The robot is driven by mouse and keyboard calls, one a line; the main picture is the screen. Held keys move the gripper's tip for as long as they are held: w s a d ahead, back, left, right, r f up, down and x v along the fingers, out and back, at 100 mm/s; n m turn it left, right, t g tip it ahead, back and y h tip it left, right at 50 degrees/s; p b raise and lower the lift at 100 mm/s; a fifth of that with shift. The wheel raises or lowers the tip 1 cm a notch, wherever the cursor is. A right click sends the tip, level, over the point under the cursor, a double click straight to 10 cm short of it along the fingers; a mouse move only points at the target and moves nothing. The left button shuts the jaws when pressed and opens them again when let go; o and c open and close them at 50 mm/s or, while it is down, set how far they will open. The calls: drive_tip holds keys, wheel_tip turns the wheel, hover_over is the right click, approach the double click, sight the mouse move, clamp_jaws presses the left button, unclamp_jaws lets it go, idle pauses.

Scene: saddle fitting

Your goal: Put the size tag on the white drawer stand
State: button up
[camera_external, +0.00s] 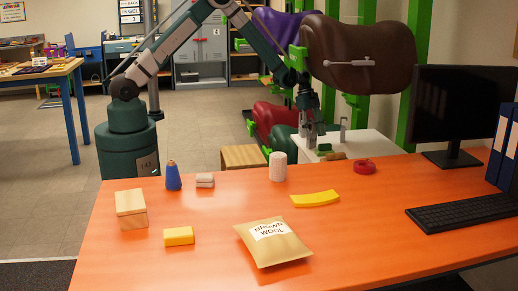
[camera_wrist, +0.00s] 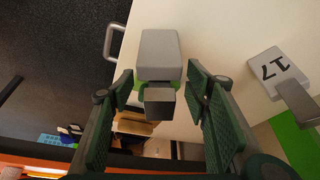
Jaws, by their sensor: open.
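The white drawer stand (camera_external: 368,147) stands behind the orange table; its pale top (camera_wrist: 220,30) and a drawer handle (camera_wrist: 112,42) show in the wrist view. A grey tag marked 17 (camera_wrist: 272,70), with a grey post, is on that top at the right, clear of my fingers. My gripper (camera_external: 316,140) is open above the left part of the stand. In the wrist view, a grey block with green sides and a dark knob (camera_wrist: 160,58) lies between and beyond my open fingers (camera_wrist: 160,112). I cannot tell whether they touch it.
The orange table (camera_external: 220,220) holds a brown wool packet (camera_external: 275,243), a red tape roll (camera_external: 364,166), a white cylinder (camera_external: 278,166) and other small items. A monitor (camera_external: 462,108) stands at right. Saddles (camera_external: 358,55) hang on green posts (camera_external: 416,70) behind the stand.

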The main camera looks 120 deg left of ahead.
drive_tip(key=p+v, duration=0.2)
drive_tip(key=v, duration=0.9)
drive_tip(key=shift+r, duration=0.25)
